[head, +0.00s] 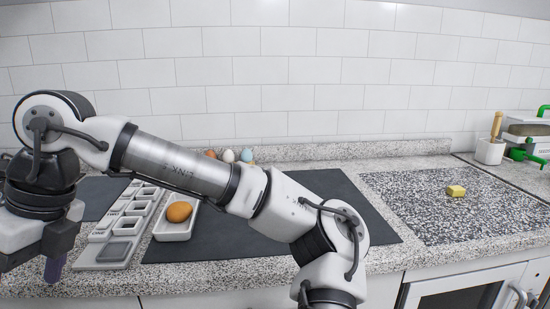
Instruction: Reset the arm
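My arm stretches across the counter from the lower middle to the left. My gripper (40,258) is at the left edge of the head view, over the front of the counter. It points down and is partly cut off by the picture edge. A dark purple piece (54,269) shows below it; I cannot tell whether this is a fingertip or something held. The space between the fingers is not visible.
A white tray (172,232) with an orange-brown round item (179,211) and a grey compartment tray (104,255) stand near my gripper. Several egg-like items (228,156) sit behind my arm. A yellow block (456,191) lies on the speckled counter at right. The dark mat (350,205) has free room.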

